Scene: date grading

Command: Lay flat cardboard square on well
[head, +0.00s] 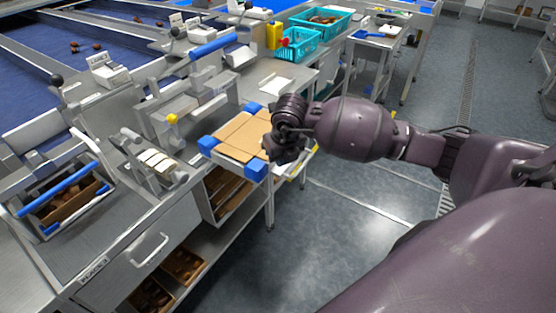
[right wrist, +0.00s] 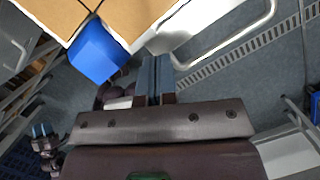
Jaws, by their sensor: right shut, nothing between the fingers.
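Tan cardboard (head: 240,138) lies flat within a frame that has blue corner blocks (head: 255,170) at the edge of the steel bench. A seam runs across the cardboard; I cannot tell whether it is one sheet or two pieces. The well beneath it is hidden. My right gripper (head: 282,153) is at the right side of this frame, shut and empty. In the right wrist view its fingers (right wrist: 155,80) are together, beside a blue corner block (right wrist: 97,52), with the cardboard (right wrist: 130,15) beyond. Whether the fingers touch the frame is unclear. My left gripper is not in view.
A holder with a blue bar (head: 62,190) and a small slotted rack (head: 158,163) stand left on the bench. Teal crates (head: 300,43) are at the back. Boxes of dates (head: 183,266) sit on the shelf below. Open floor (head: 345,240) lies right of the bench.

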